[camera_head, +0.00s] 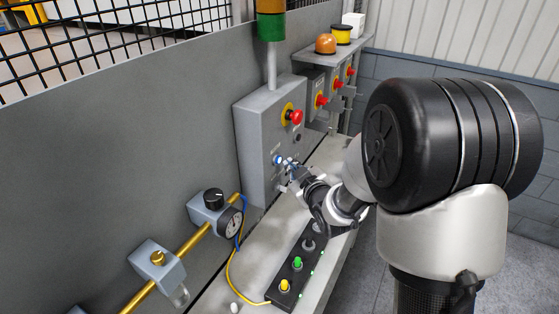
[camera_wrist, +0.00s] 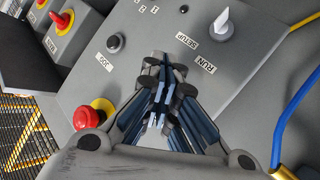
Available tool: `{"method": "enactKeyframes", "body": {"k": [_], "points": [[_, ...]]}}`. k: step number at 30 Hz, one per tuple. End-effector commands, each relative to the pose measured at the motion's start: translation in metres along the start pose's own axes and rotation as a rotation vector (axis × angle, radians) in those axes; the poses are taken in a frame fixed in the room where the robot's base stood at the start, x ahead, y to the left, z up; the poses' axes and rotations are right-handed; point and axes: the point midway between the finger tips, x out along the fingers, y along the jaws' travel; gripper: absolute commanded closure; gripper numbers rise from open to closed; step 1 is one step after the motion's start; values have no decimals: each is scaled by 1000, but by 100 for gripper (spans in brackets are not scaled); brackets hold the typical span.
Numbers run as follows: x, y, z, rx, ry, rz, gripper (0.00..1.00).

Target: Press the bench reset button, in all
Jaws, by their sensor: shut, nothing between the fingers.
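My gripper (camera_head: 289,164) is shut and empty, with its fingertips close to the front of the grey control box (camera_head: 258,128). A small blue round spot (camera_head: 277,160) on that face, just left of the fingertips, looks like a blue button. I cannot tell whether the fingertips touch it. In the wrist view, the shut fingers (camera_wrist: 162,92) point at the panel and cover its middle, so no blue button shows apart from them. No reset label is readable.
A red emergency stop (camera_head: 295,117) sits above the fingertips; a black round control (camera_wrist: 114,43) and a white selector (camera_wrist: 222,20) flank them. A black button strip (camera_head: 290,280) lies on the bench. A gauge (camera_head: 230,220) and yellow cable are at lower left.

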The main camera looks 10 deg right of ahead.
Motion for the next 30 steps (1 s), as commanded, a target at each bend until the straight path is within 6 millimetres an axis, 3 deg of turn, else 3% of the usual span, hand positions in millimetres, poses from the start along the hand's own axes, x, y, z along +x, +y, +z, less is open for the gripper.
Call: {"method": "enactKeyframes", "body": {"k": [30], "points": [[6,-4,-4,0,0,0,100]]}}
